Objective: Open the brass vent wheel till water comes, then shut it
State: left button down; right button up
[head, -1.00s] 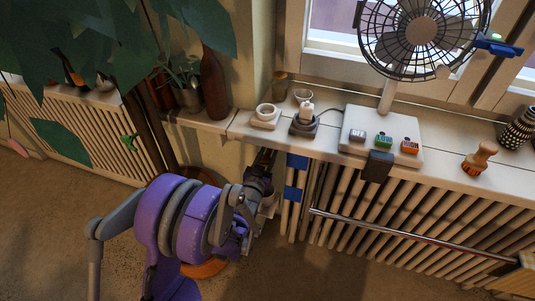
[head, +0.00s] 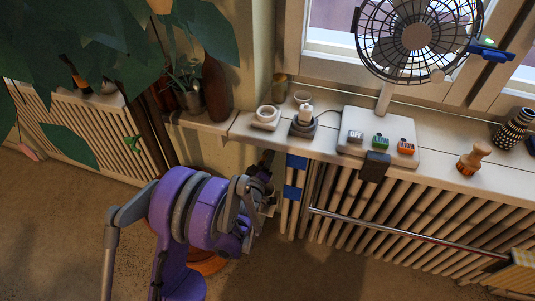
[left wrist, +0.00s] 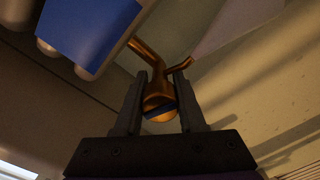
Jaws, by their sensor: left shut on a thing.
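The brass vent wheel (left wrist: 158,104) shows in the left wrist view as a rounded brass piece with a dark slot-like band. A bent brass pipe (left wrist: 147,54) and a thin brass spout (left wrist: 178,65) run up from it. My left gripper (left wrist: 160,76) is shut on the wheel, one finger on each side. In the head view my left gripper (head: 267,180) is at the radiator's left end, below the sill; the wheel is hidden there. I see no water. My right gripper is in neither view.
The sill (head: 450,172) holds a fan (head: 416,38), a wooden-handled brush (head: 473,160) and small pots. A pale cone-shaped thing (left wrist: 235,22) is close beside the spout.

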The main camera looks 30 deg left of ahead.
pick_arm(q)
jog(key=shift+n, duration=1.2)
jog(key=c, duration=0.5)
grip_release()
jog(key=b+v, duration=0.1)
jog(key=v, duration=1)
jog(key=shift+w+d, duration=0.1)
jog(key=shift+d, duration=0.05)
